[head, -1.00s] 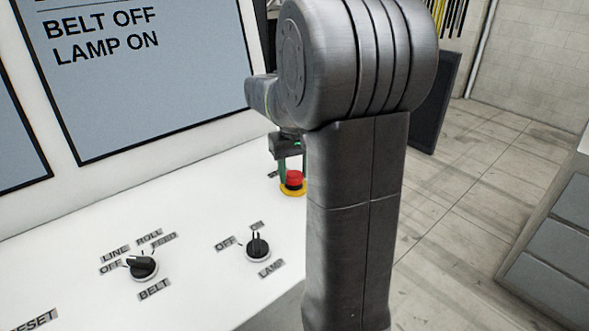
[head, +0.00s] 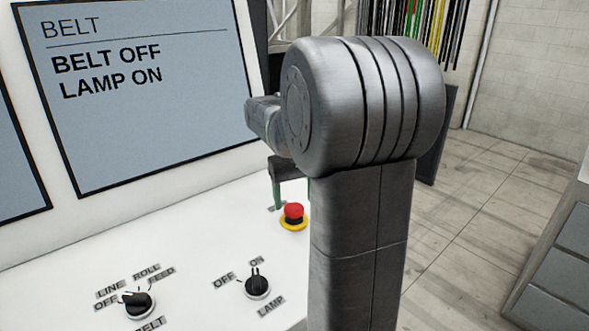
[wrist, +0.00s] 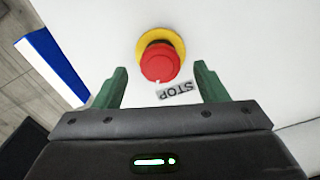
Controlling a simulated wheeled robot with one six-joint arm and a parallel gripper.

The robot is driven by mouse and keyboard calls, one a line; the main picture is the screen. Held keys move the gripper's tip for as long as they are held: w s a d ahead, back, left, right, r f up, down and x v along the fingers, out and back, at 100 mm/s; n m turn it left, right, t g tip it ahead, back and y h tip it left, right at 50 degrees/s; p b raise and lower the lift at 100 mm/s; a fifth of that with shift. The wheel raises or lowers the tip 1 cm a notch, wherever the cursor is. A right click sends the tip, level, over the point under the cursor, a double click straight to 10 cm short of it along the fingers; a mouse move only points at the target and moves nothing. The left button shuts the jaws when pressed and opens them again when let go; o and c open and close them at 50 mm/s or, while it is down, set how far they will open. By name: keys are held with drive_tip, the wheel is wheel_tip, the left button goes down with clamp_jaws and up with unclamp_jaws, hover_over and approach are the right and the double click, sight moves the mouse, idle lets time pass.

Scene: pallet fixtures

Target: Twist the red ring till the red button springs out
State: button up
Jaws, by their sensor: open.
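The red button (head: 293,212) is a round mushroom cap that stands up from a yellow collar (head: 293,226) on the white panel. The wrist view shows the cap (wrist: 160,64) from above, with the yellow collar behind it. I see no separate red ring apart from the cap. My gripper (wrist: 160,70) is open and empty. Its two green fingers are apart on either side of the cap's near side, with clear gaps. In the head view my gripper (head: 290,203) is just above and behind the button, its right finger mostly hidden by my arm.
A STOP label (wrist: 175,93) lies beside the button. A black lamp knob (head: 257,285) and a belt knob (head: 138,303) are on the panel to the left. A screen (head: 140,100) reading BELT OFF, LAMP ON stands behind.

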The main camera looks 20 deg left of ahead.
wheel_tip(320, 180, up, 11)
drive_tip(key=shift+f, duration=0.2)
idle(0.5)
wheel_tip(320, 180, down, 14)
drive_tip(key=shift+r, duration=0.25)
idle(0.5)
